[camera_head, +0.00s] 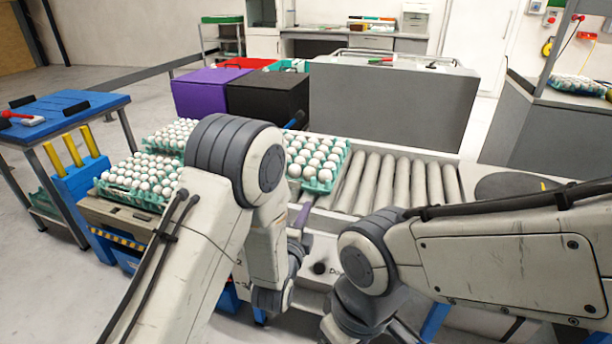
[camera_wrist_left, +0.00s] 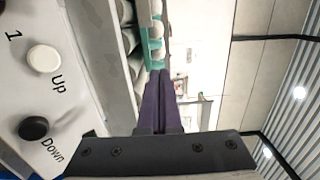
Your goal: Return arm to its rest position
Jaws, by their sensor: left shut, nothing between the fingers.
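My left arm reaches in from the left in the head view. The purple fingers of my left gripper (camera_head: 302,217) show beside its forearm, in front of the roller conveyor (camera_head: 396,185). In the left wrist view the left gripper (camera_wrist_left: 163,75) has its two purple fingers together with nothing between them. A teal tray of white eggs (camera_head: 322,186) sits on the conveyor's left part, partly hidden by my left arm. A teal tray edge (camera_wrist_left: 156,38) also shows beyond the fingertips in the wrist view. My right arm comes in from the right; its gripper is out of view.
The conveyor's front panel has an Up button (camera_wrist_left: 43,59) and a Down button (camera_wrist_left: 33,128), close to the left gripper. More egg trays (camera_head: 133,198) stand at the left. Purple (camera_head: 203,92) and black (camera_head: 266,98) crates stand behind. The rollers at the right are bare.

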